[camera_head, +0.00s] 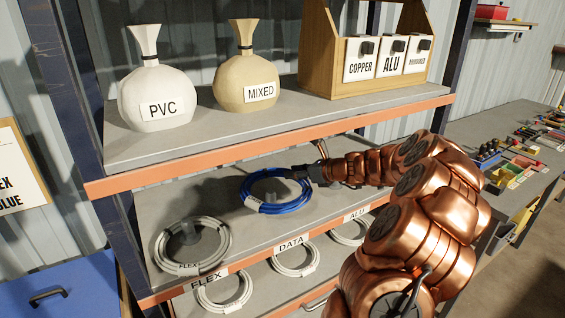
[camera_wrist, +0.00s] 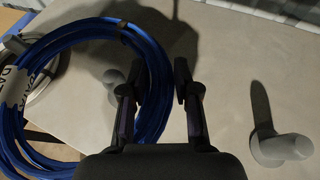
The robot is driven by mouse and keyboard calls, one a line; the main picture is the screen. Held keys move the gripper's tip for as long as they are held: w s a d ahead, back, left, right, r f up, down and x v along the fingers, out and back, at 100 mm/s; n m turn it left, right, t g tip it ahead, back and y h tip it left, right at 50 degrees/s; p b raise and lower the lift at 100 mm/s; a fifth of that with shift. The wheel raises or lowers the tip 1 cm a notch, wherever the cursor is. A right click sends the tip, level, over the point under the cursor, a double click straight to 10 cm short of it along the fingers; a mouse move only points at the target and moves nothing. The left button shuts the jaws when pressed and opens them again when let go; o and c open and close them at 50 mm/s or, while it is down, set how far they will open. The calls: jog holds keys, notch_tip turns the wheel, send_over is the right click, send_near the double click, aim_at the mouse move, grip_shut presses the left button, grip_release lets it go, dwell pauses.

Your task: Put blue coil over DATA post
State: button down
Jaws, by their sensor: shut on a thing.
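The blue coil (camera_head: 277,207) is a ring of blue cable with a white tag, over the middle shelf above the DATA label (camera_head: 291,243). My gripper (camera_head: 312,174) holds the coil by its right side. In the wrist view, the blue coil (camera_wrist: 155,120) passes between the two fingers of my gripper (camera_wrist: 160,80). A grey post (camera_wrist: 113,78), apparently the DATA post, shows through the coil's opening, near its right side. I cannot tell whether the coil is around the post or still above it.
A white coil (camera_head: 225,250) lies around a post at left, behind the FLEX label (camera_head: 209,279). Another grey post (camera_wrist: 285,147) stands bare at right in the wrist view. White coils (camera_head: 296,269) lie on the lower shelf. The upper shelf (camera_head: 290,115) is close above my arm.

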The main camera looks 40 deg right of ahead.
jog(key=shift+w+f, duration=0.1)
jog(key=shift+w, duration=0.15)
jog(key=shift+s+d+f+b, duration=0.1)
jog(key=shift+f+b, duration=0.35)
jog(key=shift+b, duration=0.15)
notch_tip(320, 180, down, 5)
jog(key=b, duration=0.5)
jog(key=shift+f, duration=0.1)
jog(key=shift+s+p, duration=0.1)
jog(key=shift+p, duration=0.25)
jog(key=shift+f, duration=0.55)
dwell(0.5)
jog(key=c, duration=0.8)
grip_release()
jog(key=shift+o, duration=0.2)
jog(key=shift+r, duration=0.1)
